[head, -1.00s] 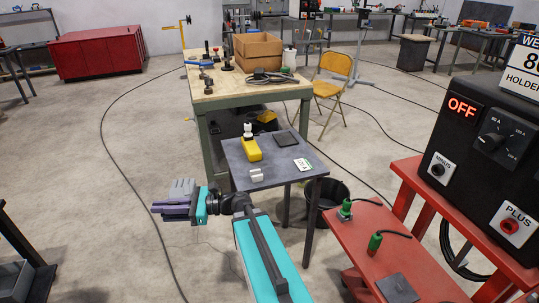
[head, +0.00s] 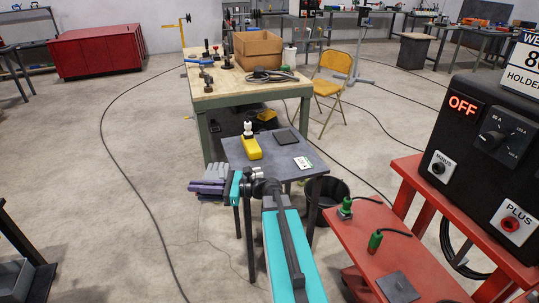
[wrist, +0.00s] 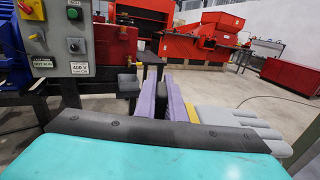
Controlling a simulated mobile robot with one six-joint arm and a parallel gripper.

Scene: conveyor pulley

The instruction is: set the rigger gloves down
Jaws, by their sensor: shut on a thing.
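The rigger gloves (head: 217,171) are pale grey, with fingers showing, and are held up in the air by my gripper (head: 200,189). In the head view the gripper's purple fingers are just left of the small grey table (head: 233,146), with floor below them. In the wrist view the gripper (wrist: 174,95) is shut on the gloves (wrist: 232,122), whose grey fingers stick out to the right. A patch of yellow shows beside the purple fingers. The part of the gloves between the jaws is hidden.
The small table holds a yellow device with a white top (head: 251,146), a dark flat item (head: 286,137) and a white card (head: 303,163). My arm covers its near-left part. A wooden workbench (head: 215,95) stands behind, a black bin (head: 333,190) and red cart (head: 372,225) to the right.

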